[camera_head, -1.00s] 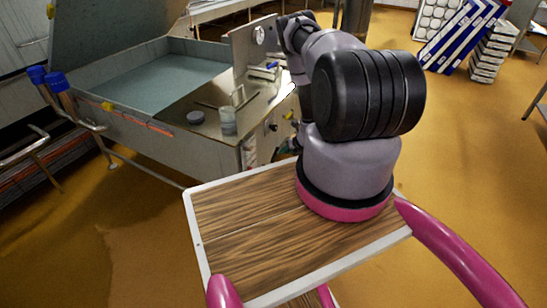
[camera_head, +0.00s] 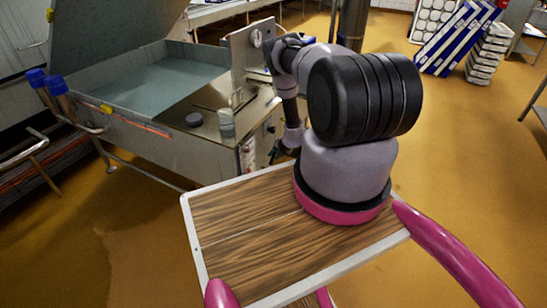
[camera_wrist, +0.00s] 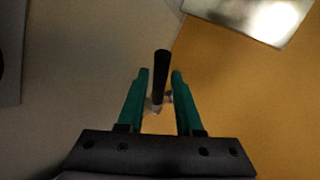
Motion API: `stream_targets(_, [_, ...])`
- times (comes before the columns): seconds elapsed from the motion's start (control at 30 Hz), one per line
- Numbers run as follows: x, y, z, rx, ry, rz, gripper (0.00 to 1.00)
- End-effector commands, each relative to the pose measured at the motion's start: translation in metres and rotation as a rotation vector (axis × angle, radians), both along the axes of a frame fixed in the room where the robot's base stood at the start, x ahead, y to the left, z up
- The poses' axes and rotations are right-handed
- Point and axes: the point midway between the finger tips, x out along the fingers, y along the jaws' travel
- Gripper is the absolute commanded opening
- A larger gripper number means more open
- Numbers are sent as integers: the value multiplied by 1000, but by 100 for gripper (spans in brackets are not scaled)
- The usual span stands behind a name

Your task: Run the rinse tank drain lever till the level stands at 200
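The rinse tank (camera_head: 130,135) is a grey metal box with its lid raised, holding greyish-blue water (camera_head: 160,88). In the wrist view a black lever handle (camera_wrist: 160,75) stands between the teal fingers of my gripper (camera_wrist: 160,78), with a narrow gap on each side. The gripper is open around it and does not clearly touch it. In the head view my gripper (camera_head: 279,151) is small and dark, low at the tank's right end, and the lever cannot be made out there. No level reading is legible.
On the tank's metal top stand a dark round puck (camera_head: 194,119) and a clear cup (camera_head: 226,124). An upright metal plate (camera_head: 249,48) rises close to my arm. Blue-capped posts (camera_head: 57,82) stand at the left.

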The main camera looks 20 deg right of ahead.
Motion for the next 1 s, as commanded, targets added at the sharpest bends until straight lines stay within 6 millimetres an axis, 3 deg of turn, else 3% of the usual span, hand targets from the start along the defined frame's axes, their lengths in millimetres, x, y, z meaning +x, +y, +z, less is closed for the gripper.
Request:
stream_targets(0.2, [9,3,-14,0,1,1,34])
stream_targets(0.47, [10,3,-15,0,0,0,34])
stream_targets(0.57, [10,3,-15,0,0,0,4])
stream_targets(0.6, [10,3,-15,0,0,0,0])
stream_targets(1.0, [10,3,-15,0,0,0,0])
